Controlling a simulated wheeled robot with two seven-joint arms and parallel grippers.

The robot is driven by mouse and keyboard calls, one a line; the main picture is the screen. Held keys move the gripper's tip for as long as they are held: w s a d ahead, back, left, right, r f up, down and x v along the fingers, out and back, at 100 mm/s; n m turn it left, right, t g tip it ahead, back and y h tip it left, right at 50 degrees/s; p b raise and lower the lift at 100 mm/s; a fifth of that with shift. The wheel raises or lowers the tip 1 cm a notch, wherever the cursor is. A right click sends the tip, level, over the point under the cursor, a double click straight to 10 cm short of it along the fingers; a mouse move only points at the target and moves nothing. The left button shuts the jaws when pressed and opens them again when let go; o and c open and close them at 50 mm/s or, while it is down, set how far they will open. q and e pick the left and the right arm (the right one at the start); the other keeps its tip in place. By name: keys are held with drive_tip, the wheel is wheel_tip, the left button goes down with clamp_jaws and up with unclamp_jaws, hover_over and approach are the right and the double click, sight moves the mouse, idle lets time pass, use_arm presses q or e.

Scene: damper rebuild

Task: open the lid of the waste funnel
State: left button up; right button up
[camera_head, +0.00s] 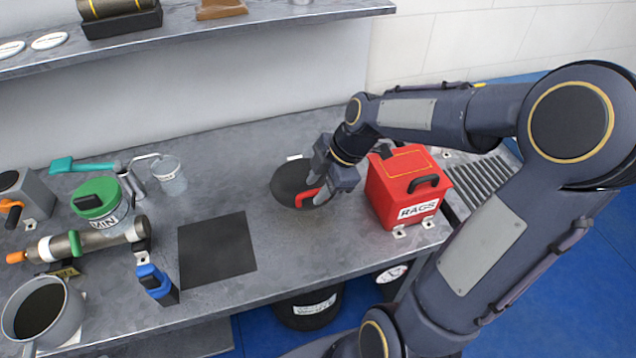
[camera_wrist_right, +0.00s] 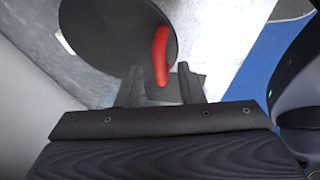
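The waste funnel's lid (camera_head: 288,180) is a dark round disc lying flat on the bench, with a red handle (camera_head: 307,197) at its right front edge. In the right wrist view the lid (camera_wrist_right: 105,30) fills the upper left, and its red handle (camera_wrist_right: 160,50) points toward me. My right gripper (camera_head: 322,195) is over the lid's right side. In the wrist view its two fingers (camera_wrist_right: 159,80) are apart, one on each side of the handle's end, with gaps showing. Whatever lies under the lid is hidden. My left gripper is not in view.
A red RAGS box (camera_head: 400,205) stands close to the right of my right gripper. A dark square mat (camera_head: 217,249) lies to the left. Farther left are a green-lidded jar (camera_head: 97,205), a glass beaker (camera_head: 171,178) and a pot (camera_head: 70,320). A shelf (camera_head: 260,25) runs above the bench.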

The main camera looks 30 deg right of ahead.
drive_tip(key=shift+f, duration=0.1)
clamp_jaws()
drive_tip(key=shift+w, duration=0.1)
idle(0.3)
